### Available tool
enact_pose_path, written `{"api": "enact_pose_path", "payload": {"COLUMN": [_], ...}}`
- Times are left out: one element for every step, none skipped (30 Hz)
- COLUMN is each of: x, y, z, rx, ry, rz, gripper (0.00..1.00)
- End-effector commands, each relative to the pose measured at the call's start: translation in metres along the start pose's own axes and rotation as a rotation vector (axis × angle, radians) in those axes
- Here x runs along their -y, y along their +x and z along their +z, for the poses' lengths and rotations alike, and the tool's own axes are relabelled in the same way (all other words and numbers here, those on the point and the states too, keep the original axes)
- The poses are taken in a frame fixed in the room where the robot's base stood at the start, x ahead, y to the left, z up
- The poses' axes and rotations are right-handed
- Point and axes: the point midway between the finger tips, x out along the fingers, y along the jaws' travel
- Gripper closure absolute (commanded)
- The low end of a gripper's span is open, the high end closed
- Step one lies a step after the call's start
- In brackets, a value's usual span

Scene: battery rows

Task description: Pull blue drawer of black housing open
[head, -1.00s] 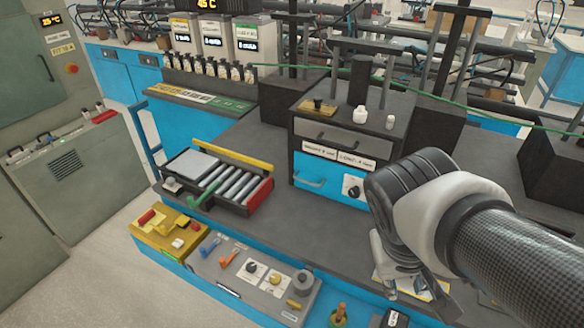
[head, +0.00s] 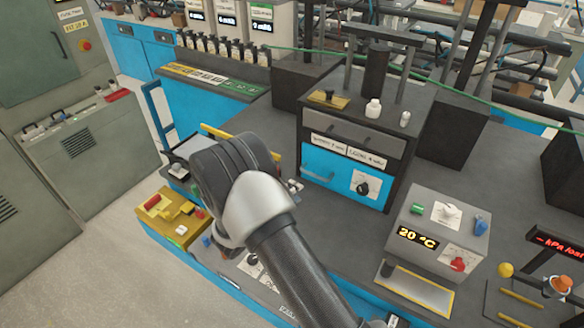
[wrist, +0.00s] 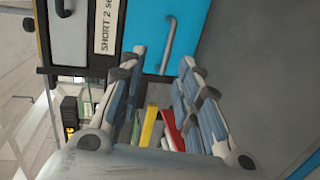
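The black housing (head: 395,165) stands on the grey bench, right of centre in the head view. Its blue drawer (head: 335,181) is the lower front, below two white labels, and looks flush with the housing. A bar handle (head: 317,176) is on its left part and a white dial plate on its right. In the wrist view the blue drawer (wrist: 195,18) and its handle (wrist: 168,46) lie just beyond the fingertips. My gripper (wrist: 163,58) is open and empty, with the handle roughly in line with the gap. Contact with the handle is not visible. My arm hides most of the gripper in the head view.
A grey drawer (head: 352,128) with a handle sits above the blue one. A roller tray is mostly hidden behind my arm; a yellow box (head: 172,212) stands at left. A grey temperature unit (head: 437,233) stands to the right. The bench before the housing is partly clear.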

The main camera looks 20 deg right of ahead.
Motion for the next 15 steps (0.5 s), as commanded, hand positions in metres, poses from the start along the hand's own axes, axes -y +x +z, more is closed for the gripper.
{"api": "enact_pose_path", "payload": {"x": [0.011, 0.015, 0.019, 0.021, 0.023, 0.024, 0.024, 0.024, 0.024, 0.024, 0.025, 0.025, 0.024, 0.025, 0.025], "y": [0.0, 0.0, 0.0, 0.0, 0.001, 0.002, 0.004, 0.006, 0.011, 0.015, 0.02, 0.027, 0.033, 0.039, 0.048], "z": [-0.005, -0.007, -0.01, -0.011, -0.012, -0.013, -0.014, -0.014, -0.015, -0.014, -0.014, -0.014, -0.014, -0.015, -0.015], "rx": [-0.025, -0.036, -0.05, -0.056, -0.06, -0.064, -0.066, -0.066, -0.065, -0.064, -0.063, -0.063, -0.062, -0.061, -0.061], "ry": [-0.007, -0.008, -0.009, -0.01, -0.01, -0.009, -0.009, -0.008, -0.007, -0.007, -0.007, -0.007, -0.006, -0.007, -0.008], "rz": [0.007, 0.01, 0.013, 0.014, 0.015, 0.016, 0.016, 0.016, 0.016, 0.015, 0.015, 0.015, 0.015, 0.015, 0.016], "gripper": [0.69, 0.69, 0.69, 0.69, 0.69, 0.69, 0.69, 0.69, 0.69, 0.69, 0.69, 0.69, 0.69, 0.69, 0.69]}}
